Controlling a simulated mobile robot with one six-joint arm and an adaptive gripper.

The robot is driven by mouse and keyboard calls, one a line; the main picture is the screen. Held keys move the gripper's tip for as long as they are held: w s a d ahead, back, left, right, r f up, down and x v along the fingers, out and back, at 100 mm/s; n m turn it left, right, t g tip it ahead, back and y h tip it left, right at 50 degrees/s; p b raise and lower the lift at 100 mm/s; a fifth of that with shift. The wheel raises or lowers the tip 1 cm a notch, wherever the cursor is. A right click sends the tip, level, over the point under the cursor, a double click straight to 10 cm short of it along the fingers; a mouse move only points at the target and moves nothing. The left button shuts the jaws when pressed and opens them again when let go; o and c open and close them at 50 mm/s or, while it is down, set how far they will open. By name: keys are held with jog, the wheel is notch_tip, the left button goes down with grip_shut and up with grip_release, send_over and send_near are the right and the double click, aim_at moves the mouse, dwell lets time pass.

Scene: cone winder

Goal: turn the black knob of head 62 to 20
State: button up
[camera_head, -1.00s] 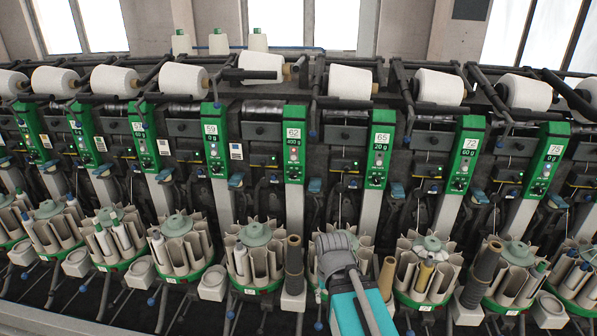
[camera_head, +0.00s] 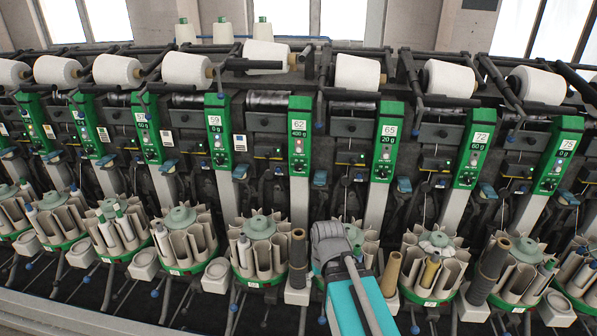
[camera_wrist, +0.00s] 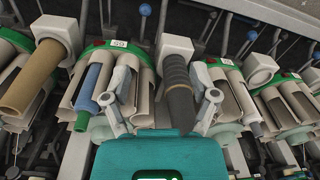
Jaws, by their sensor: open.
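Head 62 is the green panel (camera_head: 300,151) near the middle of the head view, with a "62" label and a "400 g" readout. Its small black knob (camera_head: 299,166) is on the lower part of the panel; its pointer is too small to read. My arm's teal and grey end is at the lower middle of the head view, below and right of that panel, well apart from the knob. In the wrist view my gripper (camera_wrist: 162,101) is open, its fingers spread wide with nothing held. The knob is not visible in the wrist view.
Similar green heads stand on both sides, including 59 (camera_head: 218,133) and 65 (camera_head: 386,142), which reads 20 g. Round cone-holder magazines line the front below. A dark upright cone (camera_head: 298,258) and a tan cone (camera_head: 391,273) stand near my arm.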

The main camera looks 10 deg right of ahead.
aim_at(298, 169)
jog(key=w+a+r+m+t+y+b, duration=0.25)
jog(key=w+a+m+t, duration=0.35)
jog(key=w, duration=0.4)
jog(key=w+a+r+m+t+y+b, duration=0.2)
jog(key=w+a+r+m+t+y, duration=0.3)
jog(key=w, duration=0.6)
jog(key=w+r+m+t+h+b, duration=0.2)
jog(key=w+r+m+t+h, duration=0.25)
jog(key=m, duration=0.75)
jog(key=w+d+f+m+h+b, duration=0.1)
jog(key=w+d+m+h, duration=0.1)
jog(key=m, duration=0.6)
jog(key=w+d+f+m+t+h+b, duration=0.1)
jog(key=w+d+m+h, duration=0.2)
jog(key=d+m+h, duration=0.2)
jog(key=shift+d+f+m+h, duration=0.2)
jog(key=shift+m+h, duration=0.8)
jog(key=shift+m, duration=1)
jog(key=x, duration=1.3)
jog(key=shift+w, duration=0.35)
